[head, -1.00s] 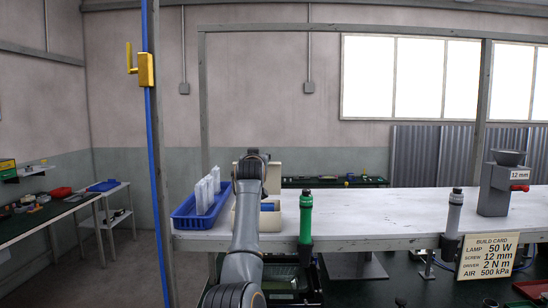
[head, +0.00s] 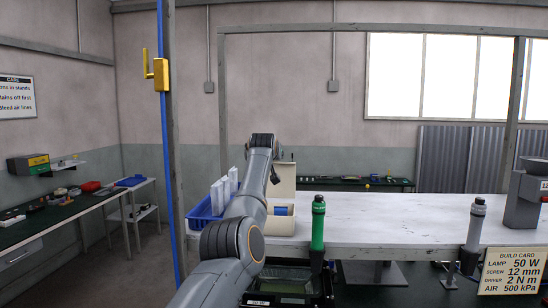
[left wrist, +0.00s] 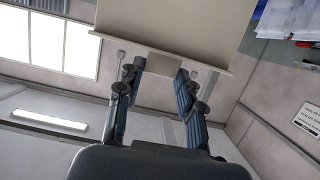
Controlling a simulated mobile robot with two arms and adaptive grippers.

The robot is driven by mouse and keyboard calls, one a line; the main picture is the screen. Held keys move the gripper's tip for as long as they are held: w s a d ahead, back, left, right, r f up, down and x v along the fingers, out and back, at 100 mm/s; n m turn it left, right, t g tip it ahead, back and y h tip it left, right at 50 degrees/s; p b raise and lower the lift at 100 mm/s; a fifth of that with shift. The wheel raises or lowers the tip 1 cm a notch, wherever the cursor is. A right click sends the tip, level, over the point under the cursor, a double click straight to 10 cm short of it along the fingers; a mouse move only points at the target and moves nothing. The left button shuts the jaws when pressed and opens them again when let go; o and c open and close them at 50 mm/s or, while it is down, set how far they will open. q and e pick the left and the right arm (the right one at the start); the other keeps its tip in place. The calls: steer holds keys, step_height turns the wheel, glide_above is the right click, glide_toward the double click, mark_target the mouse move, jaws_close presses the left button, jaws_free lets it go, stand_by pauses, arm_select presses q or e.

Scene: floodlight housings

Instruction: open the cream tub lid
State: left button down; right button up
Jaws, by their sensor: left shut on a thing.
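The cream tub (head: 281,226) stands on the white bench, left of the green driver, partly hidden by my left arm. Its lid (head: 285,180) stands raised at the tub's back, and a blue thing (head: 281,210) shows in the opening. In the left wrist view the lid (left wrist: 180,25) is a broad cream panel with a small tab at its edge. My left gripper (left wrist: 160,72) is shut on that tab, one finger at each side. In the head view the gripper is mostly hidden by my arm. My right gripper is not in view.
A blue bin (head: 201,222) with white packs stands left of the tub. The green driver (head: 318,222) and a grey driver (head: 475,224) stand upright at the bench's front edge. The bench top (head: 400,210) between them is clear.

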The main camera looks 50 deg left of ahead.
arm_select(q)
steer(key=shift+a+r, duration=0.1)
steer(key=shift+r, duration=0.45)
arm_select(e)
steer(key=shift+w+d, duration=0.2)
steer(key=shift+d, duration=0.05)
arm_select(q)
steer(key=c, duration=1)
jaws_free()
steer(key=shift+o, duration=0.8)
steer(key=shift+s+d, duration=0.3)
steer(key=v, duration=1.2)
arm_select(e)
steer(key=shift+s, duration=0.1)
arm_select(q)
steer(key=shift+r, duration=0.1)
